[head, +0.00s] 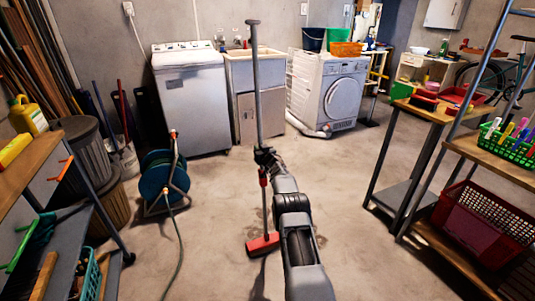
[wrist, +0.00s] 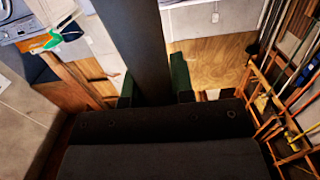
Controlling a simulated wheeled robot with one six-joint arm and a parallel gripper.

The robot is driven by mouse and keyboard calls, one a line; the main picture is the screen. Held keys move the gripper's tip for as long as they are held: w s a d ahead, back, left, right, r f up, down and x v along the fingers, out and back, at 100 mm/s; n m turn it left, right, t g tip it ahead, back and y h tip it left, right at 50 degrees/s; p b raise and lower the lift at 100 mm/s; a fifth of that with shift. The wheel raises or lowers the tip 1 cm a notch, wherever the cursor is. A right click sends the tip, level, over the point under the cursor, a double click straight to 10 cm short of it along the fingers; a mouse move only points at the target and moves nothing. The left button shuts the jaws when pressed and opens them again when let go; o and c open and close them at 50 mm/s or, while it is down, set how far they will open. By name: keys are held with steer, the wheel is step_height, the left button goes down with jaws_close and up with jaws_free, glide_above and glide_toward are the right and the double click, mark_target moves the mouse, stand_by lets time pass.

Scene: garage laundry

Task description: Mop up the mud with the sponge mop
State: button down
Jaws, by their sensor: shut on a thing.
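The sponge mop stands nearly upright in the head view, with a grey handle (head: 256,85) and a red head (head: 262,244) down at the concrete floor. My gripper (head: 265,157) is shut around its handle about halfway up. In the wrist view the dark handle (wrist: 138,45) runs between the two green-padded fingers of my gripper (wrist: 154,88). Faint darker mud (head: 319,240) shows on the floor just right of my arm. My arm hides part of the floor there, so the mud's full extent cannot be told.
A hose reel (head: 163,180) stands left of the mop, its hose trailing forward on the floor. A shelf (head: 75,215) is at the left, a workbench (head: 425,110) and rack with a red crate (head: 482,215) at the right. A washer (head: 190,100) and dryer (head: 330,92) stand behind. The middle floor is clear.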

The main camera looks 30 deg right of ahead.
mark_target(261, 141)
steer(key=shift+w+r, duration=0.15)
steer(key=shift+w, duration=0.35)
steer(key=r+p, duration=0.1)
steer(key=s+r+p, duration=0.1)
steer(key=shift+d+r+p, duration=0.1)
steer(key=shift+r+p, duration=0.25)
steer(key=shift+r, duration=0.05)
steer(key=shift+s+r+p, duration=0.3)
steer(key=shift+r+p, duration=0.15)
steer(key=shift+r, duration=0.1)
steer(key=shift+s+r+p, duration=0.25)
steer(key=shift+r+p, duration=0.2)
steer(key=shift+r, duration=0.1)
